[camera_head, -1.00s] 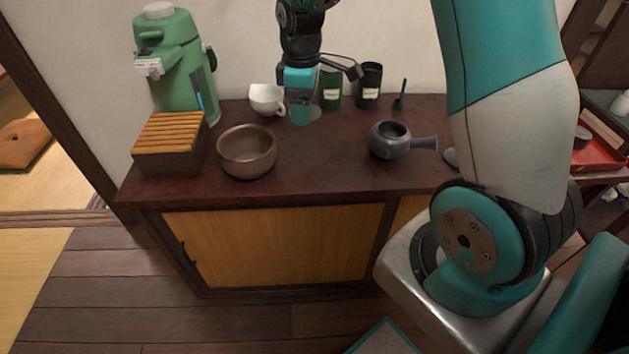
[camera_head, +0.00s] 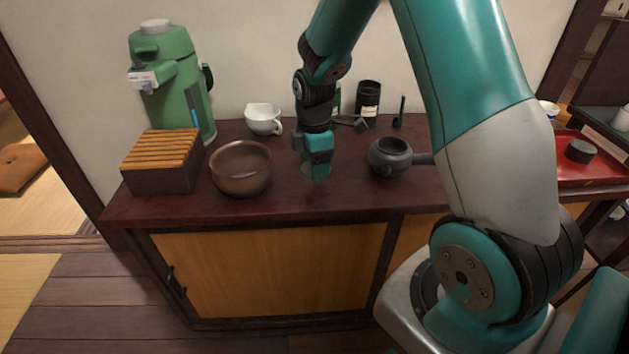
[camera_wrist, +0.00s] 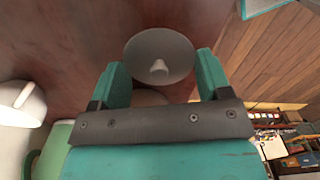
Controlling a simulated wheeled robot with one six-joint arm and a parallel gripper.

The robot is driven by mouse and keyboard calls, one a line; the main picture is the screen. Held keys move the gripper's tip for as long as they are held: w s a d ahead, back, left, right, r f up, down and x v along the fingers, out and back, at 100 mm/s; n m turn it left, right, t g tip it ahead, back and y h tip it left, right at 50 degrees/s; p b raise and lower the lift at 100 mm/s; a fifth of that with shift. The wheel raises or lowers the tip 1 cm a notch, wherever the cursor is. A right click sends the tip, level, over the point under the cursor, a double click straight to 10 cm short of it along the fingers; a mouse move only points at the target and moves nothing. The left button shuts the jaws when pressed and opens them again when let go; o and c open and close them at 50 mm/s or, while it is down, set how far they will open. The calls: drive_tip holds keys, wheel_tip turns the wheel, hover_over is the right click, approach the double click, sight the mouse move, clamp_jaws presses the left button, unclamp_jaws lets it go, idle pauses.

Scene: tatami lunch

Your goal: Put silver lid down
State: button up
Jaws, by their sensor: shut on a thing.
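The silver lid (camera_wrist: 160,48) is a round pale-grey disc with a small knob, seen between my fingertips in the wrist view. My gripper (camera_head: 317,176) is shut on it, low over the dark counter (camera_head: 290,200), between the brown bowl and the grey teapot. In the head view only a small grey edge of the lid (camera_head: 306,169) shows beside my fingers; the rest is hidden. I cannot tell whether the lid touches the counter.
The brown bowl (camera_head: 241,171) is left of my gripper, the grey side-handled teapot (camera_head: 388,158) right. A white cup (camera_head: 263,119), black canister (camera_head: 367,102) and green dispenser (camera_head: 172,88) stand behind; a slatted wooden box (camera_head: 160,165) is far left. The front counter strip is clear.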

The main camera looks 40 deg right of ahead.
sight(314, 187)
drive_tip(key=shift+f+b, duration=0.3)
drive_tip(key=shift+f, duration=2.2)
drive_tip(key=shift+f, duration=0.15)
drive_tip(key=o, duration=0.9)
